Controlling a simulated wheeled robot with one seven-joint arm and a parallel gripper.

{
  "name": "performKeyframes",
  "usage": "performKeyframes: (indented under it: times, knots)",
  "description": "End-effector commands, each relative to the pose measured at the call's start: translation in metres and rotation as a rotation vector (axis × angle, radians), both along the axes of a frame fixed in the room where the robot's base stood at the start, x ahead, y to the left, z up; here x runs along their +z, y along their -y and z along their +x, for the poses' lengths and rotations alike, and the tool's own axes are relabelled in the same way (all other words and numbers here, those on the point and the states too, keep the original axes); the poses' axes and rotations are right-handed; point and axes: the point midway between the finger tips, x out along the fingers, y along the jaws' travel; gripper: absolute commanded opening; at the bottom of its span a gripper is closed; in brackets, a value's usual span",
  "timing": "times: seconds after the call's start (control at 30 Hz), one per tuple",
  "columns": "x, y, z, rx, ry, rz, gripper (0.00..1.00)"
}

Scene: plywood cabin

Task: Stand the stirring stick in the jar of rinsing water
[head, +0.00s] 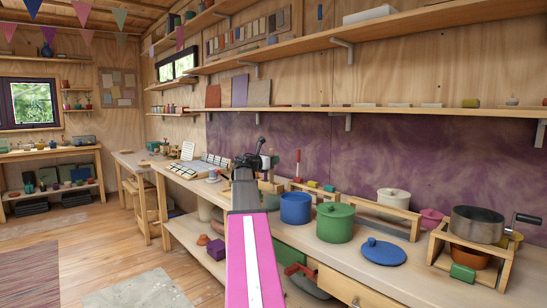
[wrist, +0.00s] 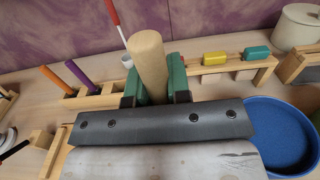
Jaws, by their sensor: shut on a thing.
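My gripper (wrist: 153,85) is shut on a thick, tan wooden stick (wrist: 147,55) with a rounded top, its green pads on both sides of it. The stick is roughly upright; its lower end is hidden behind my gripper. In the head view my gripper (head: 250,165) is dark and small above the bench, and the stick cannot be made out clearly. A thin red and white rod (wrist: 114,18) stands tilted at a small white cup (wrist: 127,61) behind the held stick. I cannot tell for sure which vessel is the jar of rinsing water.
A blue pot (wrist: 262,130) is close on the right; it also shows in the head view (head: 295,208). A green lidded pot (head: 335,222) and a blue lid (head: 384,251) are further right. A wooden rack (wrist: 105,98) holds orange and purple sticks at left.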

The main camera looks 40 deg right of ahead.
Motion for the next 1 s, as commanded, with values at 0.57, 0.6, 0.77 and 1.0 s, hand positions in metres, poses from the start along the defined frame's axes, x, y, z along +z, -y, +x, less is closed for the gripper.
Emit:
performKeyframes:
  times: [0.57,0.6,0.77,1.0]
  knots:
    - [-0.039,0.0,0.0,0.0,0.0,0.0,0.01]
    - [-0.041,0.0,0.0,0.0,0.0,0.0,0.01]
    - [-0.048,0.0,0.0,0.0,-0.001,0.0,0.01]
    - [-0.052,0.0,0.0,0.0,-0.001,0.0,0.01]
